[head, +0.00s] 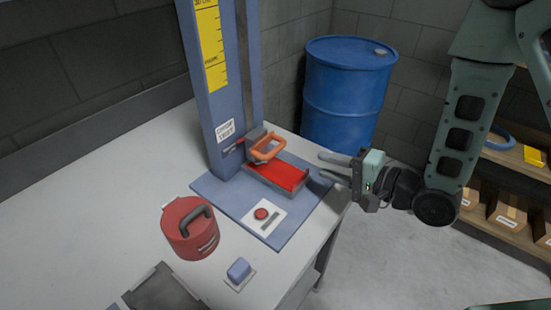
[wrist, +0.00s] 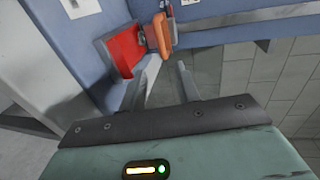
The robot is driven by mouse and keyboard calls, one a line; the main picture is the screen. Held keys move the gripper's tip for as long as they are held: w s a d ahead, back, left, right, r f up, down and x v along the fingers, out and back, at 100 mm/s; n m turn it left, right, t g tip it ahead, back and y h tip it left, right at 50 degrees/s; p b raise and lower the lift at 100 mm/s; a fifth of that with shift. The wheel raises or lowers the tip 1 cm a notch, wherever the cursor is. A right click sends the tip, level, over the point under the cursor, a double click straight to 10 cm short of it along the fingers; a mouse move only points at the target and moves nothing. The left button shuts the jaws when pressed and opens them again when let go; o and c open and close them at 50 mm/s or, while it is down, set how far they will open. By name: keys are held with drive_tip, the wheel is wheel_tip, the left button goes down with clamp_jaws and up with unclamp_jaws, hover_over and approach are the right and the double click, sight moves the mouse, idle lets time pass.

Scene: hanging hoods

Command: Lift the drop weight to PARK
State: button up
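The drop weight (head: 255,138) is a grey carriage low on the blue column (head: 215,90), with an orange loop handle (head: 267,150) sticking out. It sits just above a red pad (head: 285,175). My gripper (head: 322,165) is open and empty, to the right of the handle and apart from it, fingers pointing toward the column. In the wrist view the orange handle (wrist: 158,35) and the red pad (wrist: 125,50) lie beyond the open fingers (wrist: 160,82). A yellow scale (head: 210,45) runs up the column; its top is cut off and I see no readable PARK mark.
A blue drum (head: 345,95) stands behind. Shelves with boxes (head: 508,210) stand at right.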

sight(278, 151)
drive_tip(key=b+x, duration=0.3)
drive_tip(key=x, duration=1.2)
drive_tip(key=shift+a, duration=0.15)
clamp_jaws()
